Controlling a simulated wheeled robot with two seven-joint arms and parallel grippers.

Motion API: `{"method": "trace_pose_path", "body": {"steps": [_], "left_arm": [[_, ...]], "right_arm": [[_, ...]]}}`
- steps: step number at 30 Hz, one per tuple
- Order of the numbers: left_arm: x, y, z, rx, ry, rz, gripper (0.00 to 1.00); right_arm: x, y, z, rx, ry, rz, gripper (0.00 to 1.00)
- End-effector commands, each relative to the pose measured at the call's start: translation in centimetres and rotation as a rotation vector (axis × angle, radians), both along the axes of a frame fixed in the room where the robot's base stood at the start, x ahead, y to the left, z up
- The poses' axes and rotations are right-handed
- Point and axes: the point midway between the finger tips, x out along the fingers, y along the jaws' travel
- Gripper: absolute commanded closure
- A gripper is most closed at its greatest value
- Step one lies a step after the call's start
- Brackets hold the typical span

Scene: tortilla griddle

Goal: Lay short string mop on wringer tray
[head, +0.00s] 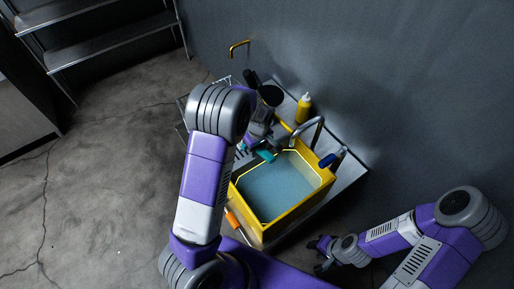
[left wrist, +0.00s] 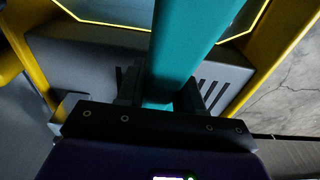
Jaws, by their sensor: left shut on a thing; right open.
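My left gripper (left wrist: 160,100) is shut on a teal handle (left wrist: 185,50), which I take to be the short string mop's; the mop's strings are not in view. The teal part also shows in the head view (head: 265,155), at the left rim of the yellow bucket. A grey slotted panel (left wrist: 85,65), apparently the wringer tray, lies behind the handle in the left wrist view; whether they touch I cannot tell. In the head view my arm hides much of it. My right gripper (head: 321,262) is open and empty, low and right of the bucket.
The yellow bucket (head: 262,232) holds bluish water. Behind it stand a curved metal tap (head: 318,130), a yellow bottle (head: 304,108) and a blue-handled item (head: 328,160). A grey wall rises behind. Shelves (head: 100,42) stand at upper left, with open floor below.

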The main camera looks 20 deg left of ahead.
Motion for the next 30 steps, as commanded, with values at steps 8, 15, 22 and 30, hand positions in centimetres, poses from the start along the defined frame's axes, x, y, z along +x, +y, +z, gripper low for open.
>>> {"method": "trace_pose_path", "body": {"steps": [8, 15, 22, 30], "left_arm": [[0.0, 0.0, -0.6, 0.001, -0.001, 0.0, 1.0], [0.0, 0.0, -0.7, 0.0, 0.0, 0.0, 0.41], [0.0, 0.0, -0.7, 0.0, 0.0, 0.0, 0.34], [0.0, -0.1, 1.3, 0.0, -0.004, 0.001, 0.34]], "right_arm": [[0.0, 0.0, -0.5, 0.0, 0.0, 0.0, 0.57], [0.0, 0.0, -0.5, 0.0, 0.0, 0.0, 0.57], [0.0, 0.0, -0.5, 0.0, 0.0, 0.0, 0.57], [0.0, 0.0, 0.0, 0.0, 0.0, 0.0, 0.57]]}}
